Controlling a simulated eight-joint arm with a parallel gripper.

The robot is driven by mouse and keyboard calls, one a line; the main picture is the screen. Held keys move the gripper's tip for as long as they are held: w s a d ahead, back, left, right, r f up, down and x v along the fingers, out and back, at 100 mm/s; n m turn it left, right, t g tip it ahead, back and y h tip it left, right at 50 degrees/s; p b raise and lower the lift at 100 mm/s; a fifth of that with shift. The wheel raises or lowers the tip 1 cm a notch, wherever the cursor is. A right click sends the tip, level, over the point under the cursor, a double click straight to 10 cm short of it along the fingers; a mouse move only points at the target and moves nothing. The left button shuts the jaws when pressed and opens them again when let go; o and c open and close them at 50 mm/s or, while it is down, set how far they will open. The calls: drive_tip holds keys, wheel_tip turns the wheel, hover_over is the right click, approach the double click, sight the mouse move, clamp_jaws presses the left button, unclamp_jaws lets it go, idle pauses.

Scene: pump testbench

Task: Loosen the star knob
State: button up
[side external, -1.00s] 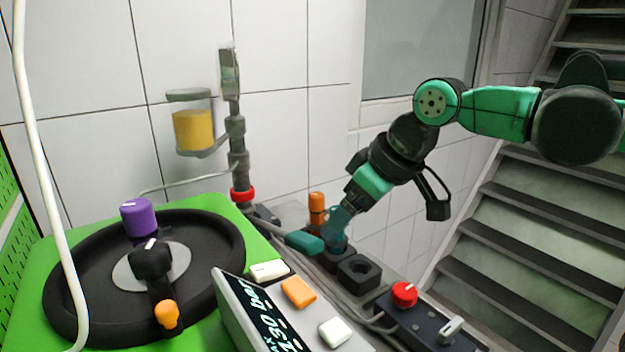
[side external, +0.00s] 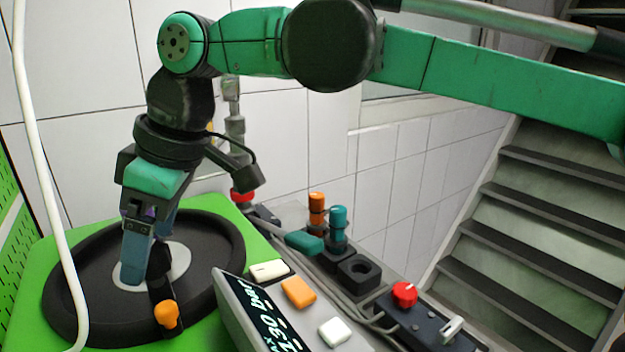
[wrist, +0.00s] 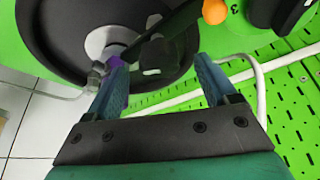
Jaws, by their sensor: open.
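A black knob (wrist: 152,68) with a white mark sits near the hub of the black wheel, between my fingers in the wrist view. In the side view the black knob (side external: 158,262) is partly covered by my finger. A purple knob (wrist: 117,62) shows only in part behind my left finger in the wrist view. A red knob (side external: 404,294) is on a dark box at right. I cannot tell by shape which knob is the star knob. My gripper (side external: 147,272) is open, pointing down over the wheel; contact with the black knob is not clear.
The black wheel (side external: 225,255) lies on a green bench top. An arm with an orange ball (side external: 167,315) reaches toward the front. A display box (side external: 258,318) and buttons stand to the right. A white hose (side external: 40,170) hangs at left.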

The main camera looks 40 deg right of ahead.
drive_tip(key=shift+a+f, duration=0.15)
drive_tip(key=shift+f, duration=0.35)
clamp_jaws()
drive_tip(key=shift+w+n, duration=0.1)
drive_tip(key=shift+n, duration=0.2)
drive_tip(key=n+g, duration=0.1)
drive_tip(key=n, duration=0.1)
drive_tip(key=n+g, duration=0.1)
drive_tip(key=n, duration=0.2)
drive_tip(key=shift+w+y, duration=0.15)
drive_tip(key=shift+y, duration=0.25)
drive_tip(key=n+g, duration=0.1)
drive_tip(key=n, duration=0.2)
drive_tip(key=n+g, duration=0.1)
drive_tip(key=n, duration=0.2)
drive_tip(key=shift+h, duration=0.3)
drive_tip(key=shift+n, duration=0.3)
